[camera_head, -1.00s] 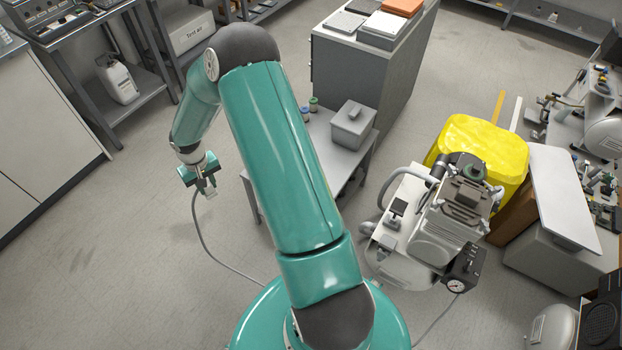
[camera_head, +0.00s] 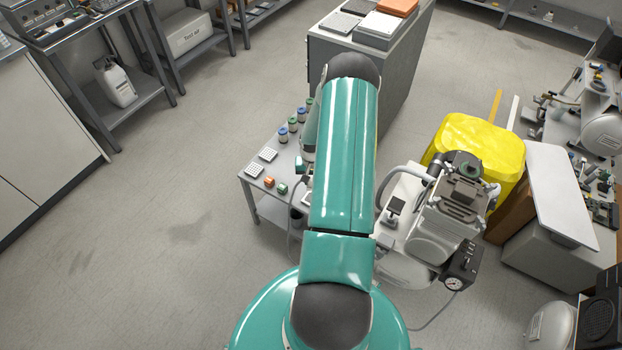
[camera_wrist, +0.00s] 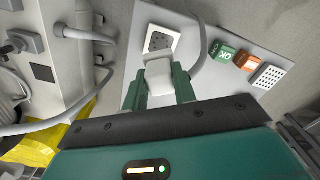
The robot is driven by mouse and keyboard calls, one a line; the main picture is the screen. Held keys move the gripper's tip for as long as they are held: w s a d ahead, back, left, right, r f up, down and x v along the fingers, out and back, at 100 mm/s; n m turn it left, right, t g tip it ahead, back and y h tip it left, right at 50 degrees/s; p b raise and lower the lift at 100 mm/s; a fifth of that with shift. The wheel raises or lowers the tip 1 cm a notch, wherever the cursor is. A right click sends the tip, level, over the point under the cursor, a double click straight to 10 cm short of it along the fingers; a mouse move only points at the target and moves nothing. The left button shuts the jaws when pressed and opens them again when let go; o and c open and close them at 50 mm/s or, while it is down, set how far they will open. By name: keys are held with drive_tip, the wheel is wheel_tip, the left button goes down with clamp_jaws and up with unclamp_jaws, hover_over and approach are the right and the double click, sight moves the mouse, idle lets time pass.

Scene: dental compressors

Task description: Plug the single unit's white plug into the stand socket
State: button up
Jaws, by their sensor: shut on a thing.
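My gripper (camera_wrist: 158,88) is shut on the white plug (camera_wrist: 158,72), seen in the wrist view. The white square stand socket (camera_wrist: 163,38), with dark holes, lies just beyond the plug's front end. The holes still show; I cannot tell whether plug and socket touch. A grey cable (camera_wrist: 203,45) curves beside the plug. The socket sits on the grey stand (camera_wrist: 222,88), which also shows in the head view (camera_head: 252,192). The compressor unit (camera_head: 430,235) stands right of my arm.
On the stand are a green block (camera_wrist: 222,50), an orange block (camera_wrist: 246,60) and a white perforated block (camera_wrist: 268,75). Several small jars (camera_head: 293,124) stand at its back. Floor left of the stand is clear.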

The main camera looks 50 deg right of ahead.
drive_tip(key=shift+w+f, duration=0.1)
drive_tip(key=shift+f, duration=3.45)
drive_tip(key=shift+a+f, duration=0.1)
drive_tip(key=shift+f, duration=0.25)
drive_tip(key=o, duration=1.1)
drive_tip(key=shift+o, duration=0.4)
drive_tip(key=o, duration=0.4)
drive_tip(key=shift+r, duration=3.5)
